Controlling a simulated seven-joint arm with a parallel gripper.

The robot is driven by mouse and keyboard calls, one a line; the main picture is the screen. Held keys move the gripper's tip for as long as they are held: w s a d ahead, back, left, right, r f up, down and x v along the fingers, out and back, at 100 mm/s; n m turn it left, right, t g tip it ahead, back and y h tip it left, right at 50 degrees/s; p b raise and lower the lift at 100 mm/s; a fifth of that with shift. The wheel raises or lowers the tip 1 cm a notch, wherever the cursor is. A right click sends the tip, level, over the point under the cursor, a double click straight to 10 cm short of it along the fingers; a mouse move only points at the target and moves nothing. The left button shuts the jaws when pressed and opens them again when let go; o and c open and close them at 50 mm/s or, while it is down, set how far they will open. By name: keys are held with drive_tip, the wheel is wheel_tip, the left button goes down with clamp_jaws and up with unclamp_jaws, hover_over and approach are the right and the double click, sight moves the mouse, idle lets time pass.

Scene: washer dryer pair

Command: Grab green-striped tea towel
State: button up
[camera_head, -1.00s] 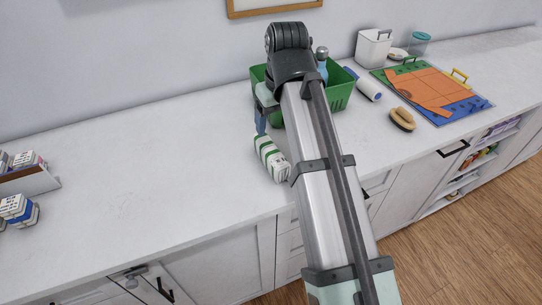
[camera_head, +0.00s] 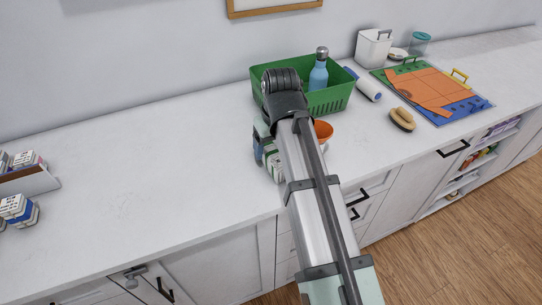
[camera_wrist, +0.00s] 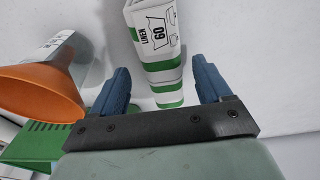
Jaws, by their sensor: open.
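The green-striped tea towel (camera_wrist: 155,45) is a folded white bundle with green bands and a printed label reading LINEN and 60. In the wrist view it lies on the counter, its near end between the fingers of my gripper (camera_wrist: 162,82). The gripper is open, with a gap on each side of the towel. In the head view the towel (camera_head: 272,165) is partly hidden by my arm, and the gripper (camera_head: 262,143) is seen at its back end. I cannot tell the height left between fingers and counter.
An orange cone-shaped thing (camera_wrist: 40,92) is close to the left finger; it also shows in the head view (camera_head: 323,130). A green basket (camera_head: 335,100) holding a blue bottle (camera_head: 318,72) stands behind. A brush (camera_head: 402,119) lies right. The counter's left-middle is clear.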

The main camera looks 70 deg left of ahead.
sight(272, 149)
drive_tip(key=f, duration=0.4)
drive_tip(key=shift+s+a, duration=0.15)
drive_tip(key=shift+a, duration=0.05)
drive_tip(key=c, duration=1.1)
drive_tip(key=shift+o, duration=0.2)
